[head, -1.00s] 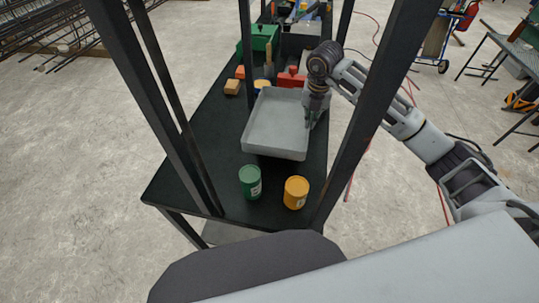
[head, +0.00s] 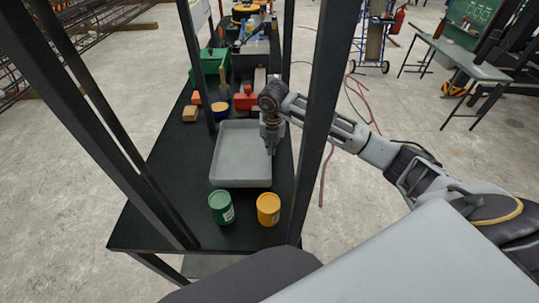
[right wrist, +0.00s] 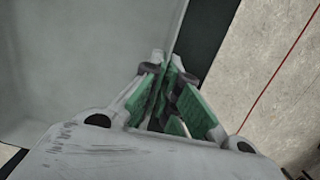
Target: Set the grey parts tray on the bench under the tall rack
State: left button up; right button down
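The grey parts tray (head: 241,182) is a shallow open box at the dark bench (head: 165,215), among the posts of the tall black rack (head: 312,95). It looks roughly level and empty; I cannot tell whether its underside touches the bench. My right gripper (head: 271,147) points down at the tray's right wall. In the right wrist view the green-padded fingers (right wrist: 166,68) are closed together on the rim of the tray (right wrist: 80,60). The exact contact is partly hidden by the fingers. My left gripper is not in view.
A green can (head: 221,208) and a yellow can (head: 268,209) stand just in front of the tray. Rack posts flank the tray.

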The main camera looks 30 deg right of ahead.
jog(key=shift+f, duration=1.95)
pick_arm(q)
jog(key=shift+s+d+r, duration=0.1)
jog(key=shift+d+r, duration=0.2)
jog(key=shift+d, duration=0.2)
pick_arm(e)
jog(key=shift+f, duration=0.3)
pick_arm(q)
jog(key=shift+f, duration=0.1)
pick_arm(e)
jog(key=shift+f, duration=0.15)
jog(key=c, duration=1.6)
grip_release()
jog(key=shift+c, duration=0.2)
